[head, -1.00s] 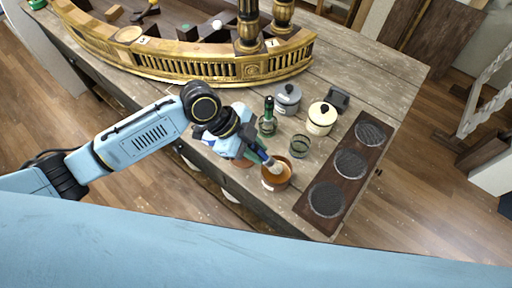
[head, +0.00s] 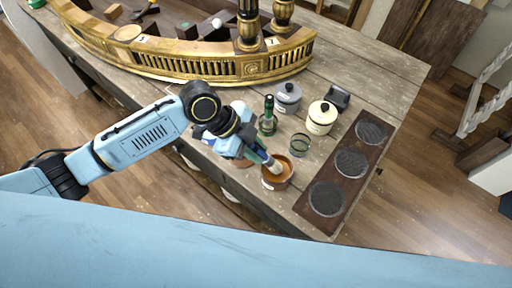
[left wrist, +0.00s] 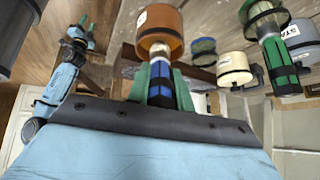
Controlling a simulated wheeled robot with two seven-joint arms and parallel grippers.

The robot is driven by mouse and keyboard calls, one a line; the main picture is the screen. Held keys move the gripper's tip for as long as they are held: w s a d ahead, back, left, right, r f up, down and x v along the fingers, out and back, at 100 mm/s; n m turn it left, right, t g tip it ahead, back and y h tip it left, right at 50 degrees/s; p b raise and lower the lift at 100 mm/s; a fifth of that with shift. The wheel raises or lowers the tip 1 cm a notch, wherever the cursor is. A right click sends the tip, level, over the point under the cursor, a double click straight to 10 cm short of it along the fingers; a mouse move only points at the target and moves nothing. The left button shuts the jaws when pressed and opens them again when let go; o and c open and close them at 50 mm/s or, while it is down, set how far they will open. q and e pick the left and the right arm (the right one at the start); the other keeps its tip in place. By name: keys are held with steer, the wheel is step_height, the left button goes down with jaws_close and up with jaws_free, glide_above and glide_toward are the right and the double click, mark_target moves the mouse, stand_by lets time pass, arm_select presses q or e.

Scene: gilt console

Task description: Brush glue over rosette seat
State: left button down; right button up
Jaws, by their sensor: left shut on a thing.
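My left gripper (head: 256,152) is shut on a brush (head: 272,164) with a blue handle and pale bristles. The brush leans down with its bristles at the mouth of an orange-brown glue pot (head: 275,184) near the table's front edge. In the left wrist view the green fingers clasp the blue handle (left wrist: 160,94), and the pot (left wrist: 160,22) hides the bristle tip. The gilt console (head: 190,68) lies across the back of the table. A round motif (head: 252,69) shows on its front; I cannot tell whether this is the rosette seat. My right gripper (left wrist: 80,32) shows small in the left wrist view.
A dark board (head: 338,178) with three round pads lies farther right. Bare tabletop (head: 365,82) shows at back right.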

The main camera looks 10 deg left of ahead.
mark_target(256, 146)
arm_select(q)
steer(key=shift+f, duration=0.45)
stand_by(0.3)
steer(key=shift+f, duration=0.1)
stand_by(1.1)
step_height(256, 146, up, 5)
steer(key=p, duration=0.4)
steer(key=shift+p, duration=0.4)
steer(key=shift+r+p, duration=0.65)
steer(key=shift+r, duration=0.45)
steer(key=shift+f, duration=0.1)
